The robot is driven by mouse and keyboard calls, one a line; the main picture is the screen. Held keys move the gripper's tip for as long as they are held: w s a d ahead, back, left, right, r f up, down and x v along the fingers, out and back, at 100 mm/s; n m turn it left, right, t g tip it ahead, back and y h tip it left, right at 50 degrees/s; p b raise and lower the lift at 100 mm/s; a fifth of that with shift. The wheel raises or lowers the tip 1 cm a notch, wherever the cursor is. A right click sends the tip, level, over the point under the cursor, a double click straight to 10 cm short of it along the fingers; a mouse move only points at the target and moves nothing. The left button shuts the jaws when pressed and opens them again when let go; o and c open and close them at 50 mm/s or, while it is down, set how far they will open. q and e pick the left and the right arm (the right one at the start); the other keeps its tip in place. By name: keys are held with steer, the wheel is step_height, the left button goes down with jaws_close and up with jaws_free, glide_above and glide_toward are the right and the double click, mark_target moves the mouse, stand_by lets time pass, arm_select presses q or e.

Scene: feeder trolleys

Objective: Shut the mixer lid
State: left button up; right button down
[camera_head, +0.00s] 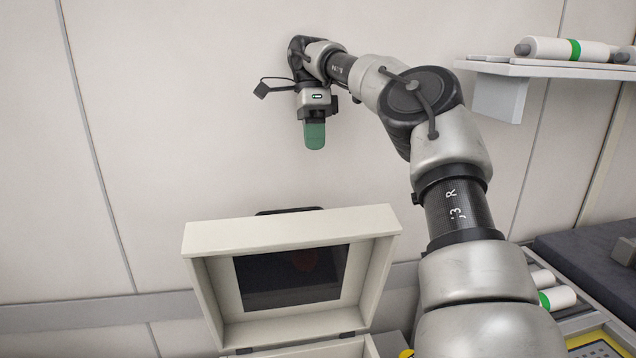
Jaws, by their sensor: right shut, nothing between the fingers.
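The mixer lid (292,232) is a cream box-shaped cover with a dark window (290,278). It stands raised, its hollow inside facing me, at the lower middle of the head view. A dark handle shows behind its top edge. The mixer body below it is mostly cut off by the bottom of the picture. My right gripper (314,136), with green fingers, is shut and empty. It points down above the raised lid's top edge in the picture and appears apart from it. My left gripper is not in view.
A pale wall fills the back. A shelf (545,69) at the upper right holds white cylinders (562,49), one with a green band. At the lower right are more white cylinders (557,298) and a dark surface (590,255). My right arm crosses the right half.

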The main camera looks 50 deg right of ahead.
steer(key=s+a+f+p, duration=0.1)
steer(key=f, duration=0.2)
steer(key=s+a+f, duration=0.1)
steer(key=s+f, duration=0.1)
steer(key=f, duration=0.1)
steer(key=s+a+f+p, duration=0.1)
steer(key=a+f, duration=0.1)
steer(key=f, duration=0.1)
steer(key=shift+s+a+f+p, duration=0.1)
steer(key=shift+s+f+p, duration=0.25)
steer(key=shift+f, duration=0.05)
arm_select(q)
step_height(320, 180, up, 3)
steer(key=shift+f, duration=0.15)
arm_select(e)
steer(key=shift+a+f, duration=0.1)
steer(key=shift+f, duration=0.1)
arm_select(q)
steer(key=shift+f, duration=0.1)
arm_select(e)
steer(key=shift+s, duration=0.1)
